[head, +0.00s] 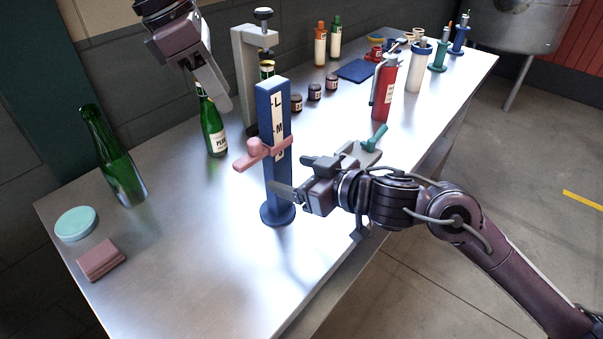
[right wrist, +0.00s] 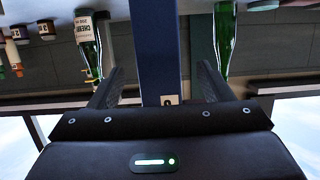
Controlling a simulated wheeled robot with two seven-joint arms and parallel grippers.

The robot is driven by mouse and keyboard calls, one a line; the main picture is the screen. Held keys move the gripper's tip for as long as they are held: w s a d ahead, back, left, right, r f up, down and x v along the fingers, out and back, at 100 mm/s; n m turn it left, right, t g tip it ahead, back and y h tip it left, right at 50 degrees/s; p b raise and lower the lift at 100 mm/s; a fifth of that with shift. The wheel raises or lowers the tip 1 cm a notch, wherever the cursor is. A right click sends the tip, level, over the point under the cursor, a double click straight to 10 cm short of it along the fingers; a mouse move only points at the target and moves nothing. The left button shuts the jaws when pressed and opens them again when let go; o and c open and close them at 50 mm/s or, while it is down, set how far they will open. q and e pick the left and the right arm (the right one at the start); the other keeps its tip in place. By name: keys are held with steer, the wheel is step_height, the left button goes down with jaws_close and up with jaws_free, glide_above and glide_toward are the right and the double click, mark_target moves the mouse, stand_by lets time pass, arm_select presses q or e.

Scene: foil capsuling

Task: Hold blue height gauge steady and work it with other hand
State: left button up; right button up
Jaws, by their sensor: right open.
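The blue height gauge (head: 268,103) stands upright on its round base (head: 278,214) on the metal table. Its white scale shows L and M, with a pink slider (head: 262,151) on the post below the M. My right gripper (head: 284,190) is at the lower post, under the slider. In the right wrist view the blue post (right wrist: 158,45) stands between its two spread fingers (right wrist: 157,88), with a gap on each side. My left gripper (head: 218,98) is up at the back left, by the neck of a labelled green bottle (head: 214,132), away from the gauge. Its opening is unclear.
A grey clamp press (head: 243,60) stands close behind the gauge. A red extinguisher-like bottle (head: 385,88) and a teal-handled tool (head: 375,138) are to the right. A green bottle (head: 118,165), teal disc (head: 76,223) and pink block (head: 101,260) are left. The front table is clear.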

mark_target(272, 167)
steer(key=x, duration=0.7)
steer(key=shift+d, duration=0.1)
steer(key=shift+c, duration=0.2)
steer(key=c, duration=1.3)
steer(key=shift+c, duration=0.2)
